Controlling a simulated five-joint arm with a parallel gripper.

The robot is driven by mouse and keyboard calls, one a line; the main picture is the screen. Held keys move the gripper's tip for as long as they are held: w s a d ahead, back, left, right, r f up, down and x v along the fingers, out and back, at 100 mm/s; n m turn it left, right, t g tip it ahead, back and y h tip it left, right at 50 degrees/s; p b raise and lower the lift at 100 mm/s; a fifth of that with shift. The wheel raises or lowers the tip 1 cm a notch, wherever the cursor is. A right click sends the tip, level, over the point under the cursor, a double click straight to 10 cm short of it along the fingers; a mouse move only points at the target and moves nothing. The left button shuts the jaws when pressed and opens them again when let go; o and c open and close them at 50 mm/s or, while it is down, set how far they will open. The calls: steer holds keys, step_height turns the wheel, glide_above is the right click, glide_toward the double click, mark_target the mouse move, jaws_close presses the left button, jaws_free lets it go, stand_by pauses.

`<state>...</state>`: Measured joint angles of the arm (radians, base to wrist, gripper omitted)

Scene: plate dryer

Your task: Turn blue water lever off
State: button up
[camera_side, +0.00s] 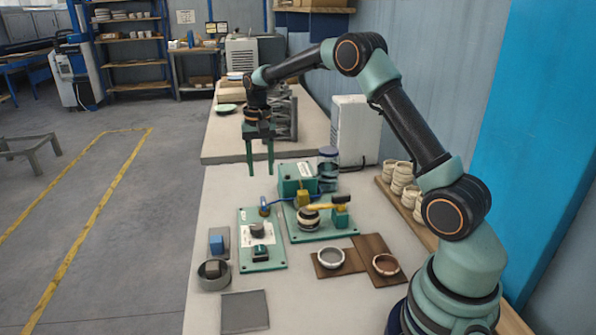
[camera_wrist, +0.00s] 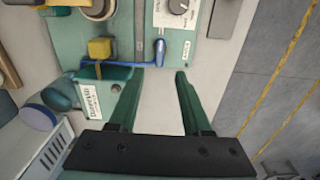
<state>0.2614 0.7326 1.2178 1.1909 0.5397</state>
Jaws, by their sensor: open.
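The blue lever (camera_side: 280,200) is a thin rod reaching left from a yellow block (camera_side: 302,198) on a green plate, low in front of a green box (camera_side: 296,177). In the wrist view the blue lever (camera_wrist: 160,50) ends in a rounded blue tip, and its rod runs left past the yellow block (camera_wrist: 99,47). My gripper (camera_side: 260,172) is open and empty, fingers pointing down, above and behind the lever's end. In the wrist view my gripper (camera_wrist: 160,74) has its fingertips apart, with the blue tip just beyond the gap. No contact shows.
A yellow lever (camera_side: 326,206) is at the right of the green plate. Bowls on brown boards (camera_side: 330,257) are in front, a lidded jar (camera_side: 328,165) behind.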

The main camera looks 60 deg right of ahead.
step_height(320, 180, up, 2)
steer(key=shift+r, duration=0.25)
steer(key=s+a+r+n+t, duration=0.3)
steer(key=s+a+r+n, duration=0.1)
steer(key=s+a+r, duration=0.5)
steer(key=s+a+n+t, duration=0.2)
steer(key=s+a+n, duration=0.2)
steer(key=s, duration=0.8)
steer(key=shift+s+a+n+t, duration=0.2)
steer(key=shift+s+n+t, duration=0.15)
steer(key=shift+n, duration=0.25)
